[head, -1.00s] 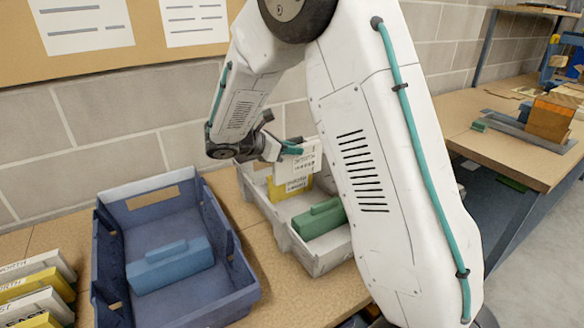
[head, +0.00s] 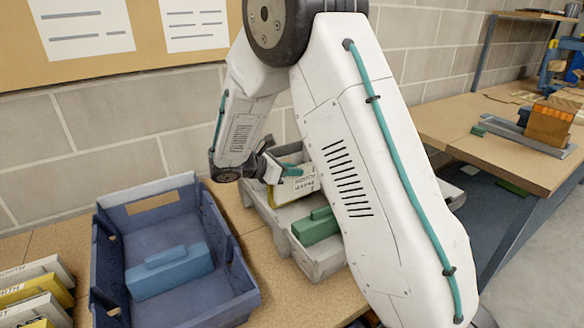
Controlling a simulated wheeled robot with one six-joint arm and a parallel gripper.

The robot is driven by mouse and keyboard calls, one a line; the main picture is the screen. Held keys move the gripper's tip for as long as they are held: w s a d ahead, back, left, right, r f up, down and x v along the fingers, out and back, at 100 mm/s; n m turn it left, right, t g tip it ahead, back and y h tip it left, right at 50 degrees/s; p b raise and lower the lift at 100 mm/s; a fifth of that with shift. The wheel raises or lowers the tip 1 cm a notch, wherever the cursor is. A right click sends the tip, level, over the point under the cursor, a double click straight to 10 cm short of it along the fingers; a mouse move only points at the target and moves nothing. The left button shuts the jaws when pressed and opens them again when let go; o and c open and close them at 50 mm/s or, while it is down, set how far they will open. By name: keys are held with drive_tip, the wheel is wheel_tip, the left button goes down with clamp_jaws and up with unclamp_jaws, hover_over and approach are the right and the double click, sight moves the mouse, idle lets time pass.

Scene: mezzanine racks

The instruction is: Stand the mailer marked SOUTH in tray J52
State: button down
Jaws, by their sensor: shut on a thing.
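My gripper (head: 282,170) is shut on a white mailer (head: 303,185) with dark print that is too small to read for certain. The mailer is upright and slightly tilted, inside or just above the light grey tray (head: 318,266); I cannot tell if it touches the floor of the tray. A strip of yellow (head: 275,196) shows at the mailer's lower left, probably another mailer in the tray. A green block (head: 316,228) lies in the tray's front part. My arm hides the tray's right part. No J52 marking can be read.
A dark blue tray (head: 104,262) with a light blue block (head: 169,272) stands to the left. Several white and yellow mailers (head: 38,292) stand at the far left, some with NORTH-like print. A brick wall (head: 110,116) is close behind.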

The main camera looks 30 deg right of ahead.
drive_tip(key=c, duration=1.3)
unclamp_jaws()
drive_tip(key=shift+r, duration=0.25)
drive_tip(key=v, duration=1.2)
drive_tip(key=s+d+r+m+g+y, duration=0.1)
drive_tip(key=s+d+r+m+y, duration=0.25)
drive_tip(key=s, duration=0.65)
drive_tip(key=s+r+m+g+y, duration=0.1)
drive_tip(key=s+r+m+y, duration=0.2)
drive_tip(key=s+r+m, duration=0.45)
drive_tip(key=s+a+f+m+t+y, duration=0.1)
drive_tip(key=s+a+m+y, duration=0.1)
drive_tip(key=s, duration=0.6)
drive_tip(key=s+a+f+m+t+y, duration=0.1)
drive_tip(key=s+a+m+t+y, duration=0.1)
drive_tip(key=s+m+y, duration=0.3)
drive_tip(key=s, duration=0.4)
drive_tip(key=shift+a+f, duration=0.4)
